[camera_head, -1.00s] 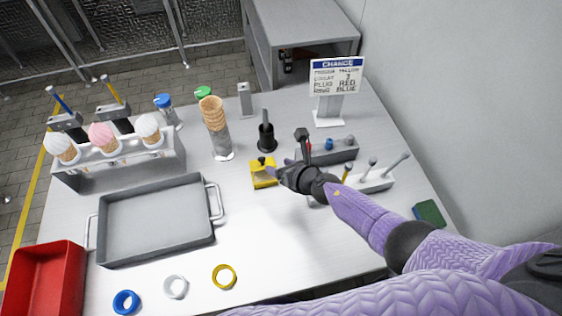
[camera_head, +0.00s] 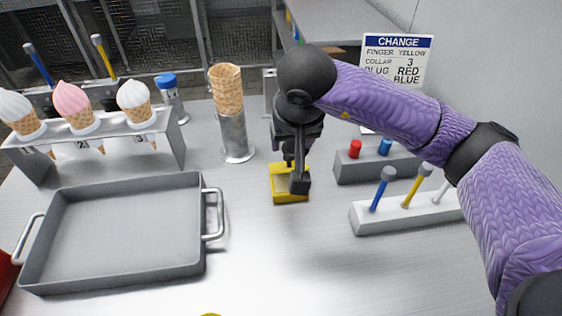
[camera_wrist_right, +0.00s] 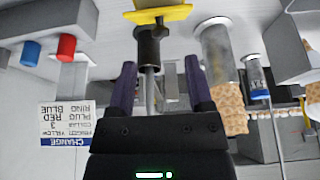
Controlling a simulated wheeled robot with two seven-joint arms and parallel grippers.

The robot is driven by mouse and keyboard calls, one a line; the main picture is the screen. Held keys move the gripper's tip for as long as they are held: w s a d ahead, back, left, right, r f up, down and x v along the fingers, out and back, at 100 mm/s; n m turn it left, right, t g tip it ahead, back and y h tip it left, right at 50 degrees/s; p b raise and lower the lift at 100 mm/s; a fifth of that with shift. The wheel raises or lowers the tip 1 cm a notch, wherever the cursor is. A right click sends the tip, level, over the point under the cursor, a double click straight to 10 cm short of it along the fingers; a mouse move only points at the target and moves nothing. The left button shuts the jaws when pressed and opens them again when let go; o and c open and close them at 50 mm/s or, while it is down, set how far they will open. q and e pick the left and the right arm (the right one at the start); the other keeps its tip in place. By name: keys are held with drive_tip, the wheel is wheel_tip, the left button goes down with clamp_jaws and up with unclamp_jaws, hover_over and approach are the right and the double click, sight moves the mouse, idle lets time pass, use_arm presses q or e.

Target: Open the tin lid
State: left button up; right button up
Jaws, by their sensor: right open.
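No thing is plainly marked as the tin. A small yellow square block (camera_head: 287,196) stands on the table, partly hidden under my right gripper (camera_head: 294,172); the wrist view shows its yellow edge (camera_wrist_right: 160,14). My right gripper is open and points down over it. In the wrist view, a black holder (camera_wrist_right: 148,50) with a grey rod (camera_wrist_right: 150,95) shows between the spread fingers (camera_wrist_right: 158,72); I cannot tell the depth or any contact. My left gripper is not in view.
A grey tray (camera_head: 125,235) lies at front left, below the ice-cream rack (camera_head: 165,150). A cone stack stands on a metal cylinder (camera_head: 235,137). Right are a plug block (camera_head: 360,170), a peg block (camera_head: 400,215) and a sign (camera_head: 397,60).

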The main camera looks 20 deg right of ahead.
sight(289, 156)
drive_tip(key=b+x, duration=0.1)
drive_tip(key=x, duration=0.4)
drive_tip(key=shift+f, duration=0.15)
drive_tip(key=shift+w+f, duration=0.1)
drive_tip(key=shift+f, duration=0.1)
drive_tip(key=shift+c, duration=0.3)
drive_tip(key=c, duration=0.7)
clamp_jaws()
